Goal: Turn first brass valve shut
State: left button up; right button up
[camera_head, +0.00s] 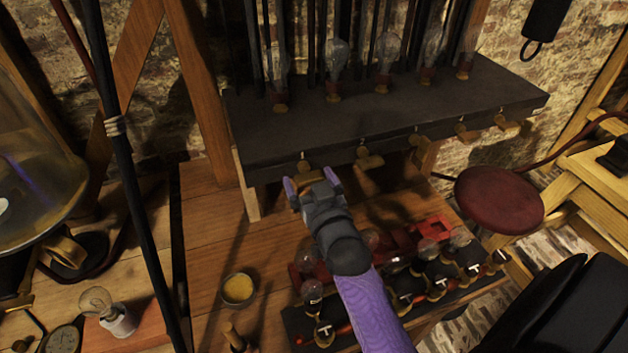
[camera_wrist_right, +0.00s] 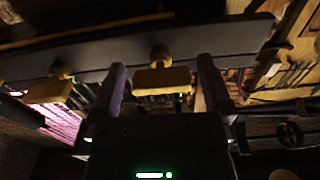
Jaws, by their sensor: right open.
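Several brass valves line the front edge of a dark shelf (camera_head: 390,118). The leftmost brass valve (camera_head: 305,166) is just beyond my right gripper (camera_head: 311,182), partly hidden by it. The second valve (camera_head: 368,160) hangs to its right. In the right wrist view, my right gripper (camera_wrist_right: 162,86) is open, with one brass valve's flat handle (camera_wrist_right: 162,81) lying crosswise between its fingers. Gaps show on both sides of the handle; depth contact cannot be told. Another valve (camera_wrist_right: 50,89) is outside the fingers, to the left. My left gripper is not in view.
Glass bulbs (camera_head: 336,68) stand on the shelf above the valves. Below my right arm, a rack (camera_head: 300,325) holds several bulb-topped jars. A yellow-filled dish (camera_head: 238,289) sits on the wooden bench. A round red stool (camera_head: 500,200) stands at right.

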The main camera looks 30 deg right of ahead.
jog(key=v, duration=0.9)
jog(key=shift+s+p, duration=0.3)
